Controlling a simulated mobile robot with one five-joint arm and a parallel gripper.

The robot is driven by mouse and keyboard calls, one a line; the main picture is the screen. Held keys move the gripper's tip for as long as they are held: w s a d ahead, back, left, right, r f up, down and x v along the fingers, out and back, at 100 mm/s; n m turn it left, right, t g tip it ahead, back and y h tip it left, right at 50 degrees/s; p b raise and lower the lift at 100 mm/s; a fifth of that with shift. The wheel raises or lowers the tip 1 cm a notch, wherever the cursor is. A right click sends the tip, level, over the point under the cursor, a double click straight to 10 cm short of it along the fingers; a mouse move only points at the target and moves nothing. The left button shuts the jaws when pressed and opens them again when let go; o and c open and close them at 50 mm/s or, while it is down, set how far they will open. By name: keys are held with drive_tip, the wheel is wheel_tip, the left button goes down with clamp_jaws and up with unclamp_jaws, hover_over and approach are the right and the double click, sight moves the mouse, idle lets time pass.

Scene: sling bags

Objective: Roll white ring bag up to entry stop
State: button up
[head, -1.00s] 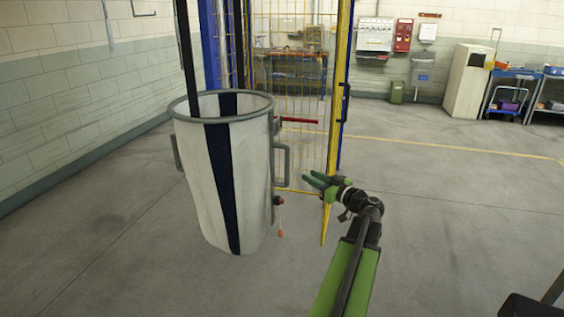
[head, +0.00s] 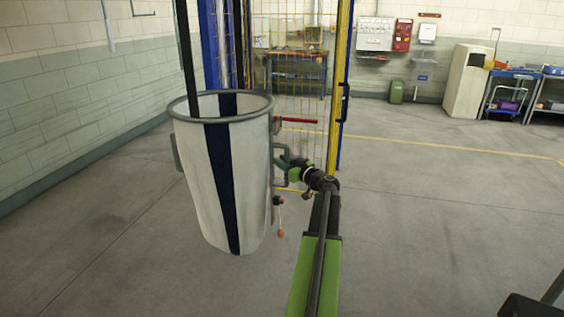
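The white ring bag (head: 197,180) is a tall, upright, open-topped bag with a grey ring around its rim and a dark blue vertical stripe. It is left of centre in the head view, with grey handles on its left and right sides. My gripper (head: 283,165) is at the right-hand handle (head: 283,149), its green fingers overlapping it in the picture. I cannot tell whether the fingers touch or close on the handle. I cannot identify the entry stop with certainty.
A yellow-framed mesh gate (head: 341,100) and blue posts (head: 211,45) stand behind the bag. A dark pole (head: 186,45) rises at the bag's rim. A small orange-ended pull (head: 281,233) hangs to its right.

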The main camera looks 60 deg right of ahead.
drive_tip(key=shift+c, duration=0.2)
clamp_jaws()
idle(1.1)
